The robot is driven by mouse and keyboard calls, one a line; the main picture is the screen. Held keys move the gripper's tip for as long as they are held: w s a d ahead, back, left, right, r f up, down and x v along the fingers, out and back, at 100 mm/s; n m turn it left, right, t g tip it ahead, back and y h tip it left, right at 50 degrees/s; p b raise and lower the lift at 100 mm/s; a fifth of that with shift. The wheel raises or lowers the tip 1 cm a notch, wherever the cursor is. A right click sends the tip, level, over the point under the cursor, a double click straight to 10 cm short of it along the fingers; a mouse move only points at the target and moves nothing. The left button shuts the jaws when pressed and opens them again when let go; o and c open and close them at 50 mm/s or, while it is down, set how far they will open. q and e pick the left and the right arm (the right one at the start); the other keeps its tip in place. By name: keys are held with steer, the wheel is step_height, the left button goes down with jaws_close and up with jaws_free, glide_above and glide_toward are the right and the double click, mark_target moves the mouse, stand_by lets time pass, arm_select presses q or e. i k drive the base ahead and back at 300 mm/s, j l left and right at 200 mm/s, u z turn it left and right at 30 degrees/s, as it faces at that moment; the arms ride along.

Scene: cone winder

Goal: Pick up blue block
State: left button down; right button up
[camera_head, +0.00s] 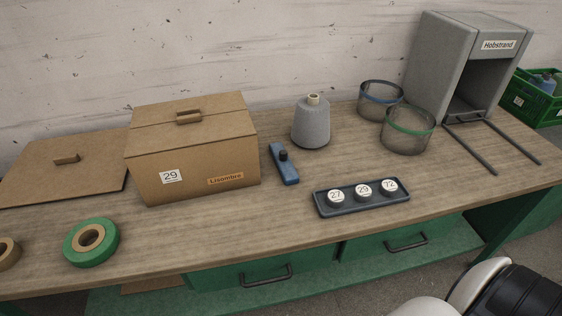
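The blue block (287,170) is a long, narrow blue piece with a small black knob on top. It lies flat on the wooden table (225,228), between the cardboard box and the grey yarn cone. Nothing holds it. Neither gripper shows in the head view. A white and black part of my own body is at the bottom right, well apart from the block.
Close around the block are the cardboard box (195,155), the yarn cone (311,127) and a dark tray (376,208) with three numbered discs. Two mesh baskets (408,147) and a grey Hobstrand machine (437,55) stand right. A green tape roll (80,256) lies front left.

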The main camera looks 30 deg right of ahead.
mark_target(289, 174)
steer(key=l+z, duration=0.2)
steer(key=l, duration=1.35)
steer(key=i, duration=0.05)
